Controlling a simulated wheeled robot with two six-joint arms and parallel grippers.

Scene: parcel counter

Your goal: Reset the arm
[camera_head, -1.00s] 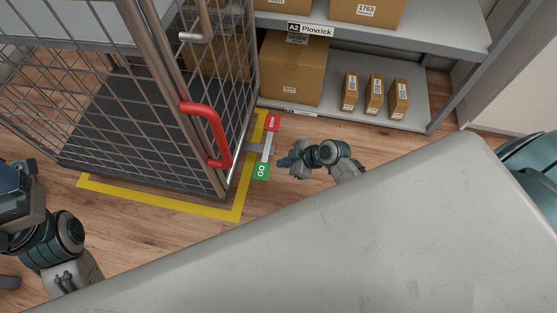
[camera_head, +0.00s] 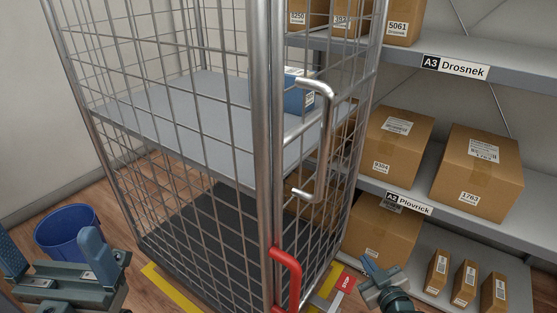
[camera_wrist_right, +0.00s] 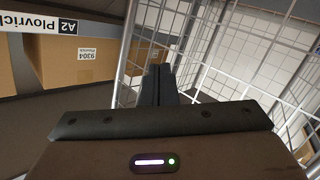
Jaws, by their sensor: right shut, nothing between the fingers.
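My right gripper (camera_head: 371,268) is near the bottom of the head view, just right of the cage trolley's red handle (camera_head: 291,275). Its fingers are together and empty. They also show closed in the right wrist view (camera_wrist_right: 158,82), with the wire mesh behind them. My left gripper (camera_head: 52,262) is at the bottom left, its two fingers wide apart with nothing between them. It is in front of the cage trolley (camera_head: 262,150). Most of both arms is out of the picture.
Shelves (camera_head: 480,226) with cardboard boxes stand to the right, close behind my right gripper. A blue bin (camera_head: 67,228) is on the floor at the left. A blue box (camera_head: 298,96) lies on the trolley's upper shelf. A red label (camera_head: 345,283) shows beside the trolley.

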